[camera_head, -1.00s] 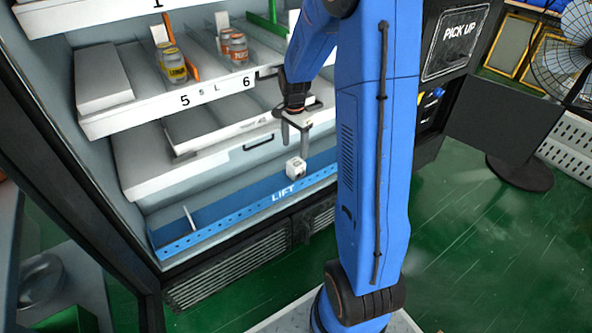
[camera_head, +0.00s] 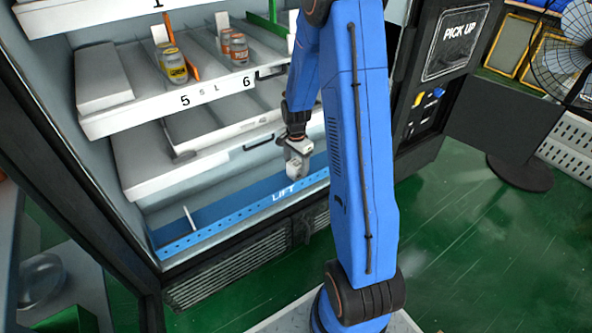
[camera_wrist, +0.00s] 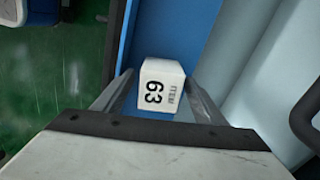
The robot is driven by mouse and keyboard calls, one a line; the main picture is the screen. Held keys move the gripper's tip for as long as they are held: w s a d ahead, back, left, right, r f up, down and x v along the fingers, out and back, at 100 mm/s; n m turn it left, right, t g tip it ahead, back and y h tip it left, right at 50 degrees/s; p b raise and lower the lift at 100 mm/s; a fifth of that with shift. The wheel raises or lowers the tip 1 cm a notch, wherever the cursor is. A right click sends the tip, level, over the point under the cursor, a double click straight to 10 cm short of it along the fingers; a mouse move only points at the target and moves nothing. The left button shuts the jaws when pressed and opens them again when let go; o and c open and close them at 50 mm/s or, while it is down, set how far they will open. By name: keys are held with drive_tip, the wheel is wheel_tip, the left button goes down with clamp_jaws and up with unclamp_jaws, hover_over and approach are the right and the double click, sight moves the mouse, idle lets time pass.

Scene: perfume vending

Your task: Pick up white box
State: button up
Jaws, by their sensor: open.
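The white box (camera_wrist: 158,88) shows in the wrist view on the blue lift tray (camera_wrist: 178,25), marked "63" and "ITEM". It lies between the two fingers of my gripper (camera_wrist: 155,95), near their tips, with a small gap visible on each side. In the head view my gripper (camera_head: 297,168) points down over the lift tray (camera_head: 235,208). The box is mostly hidden there behind the fingers. My gripper is open, and nothing is clamped in it.
Shelves with several cans (camera_head: 172,65) stand above the lift. A drawer handle (camera_head: 258,143) sits close behind my gripper. The blue tray's left part is clear except for a thin white piece (camera_head: 190,217). The dark vent grille (camera_head: 245,262) is below the lift.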

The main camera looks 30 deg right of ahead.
drive_tip(key=shift+f, duration=0.3)
drive_tip(key=c, duration=1.1)
drive_tip(key=shift+r, duration=0.1)
drive_tip(key=shift+c, duration=0.2)
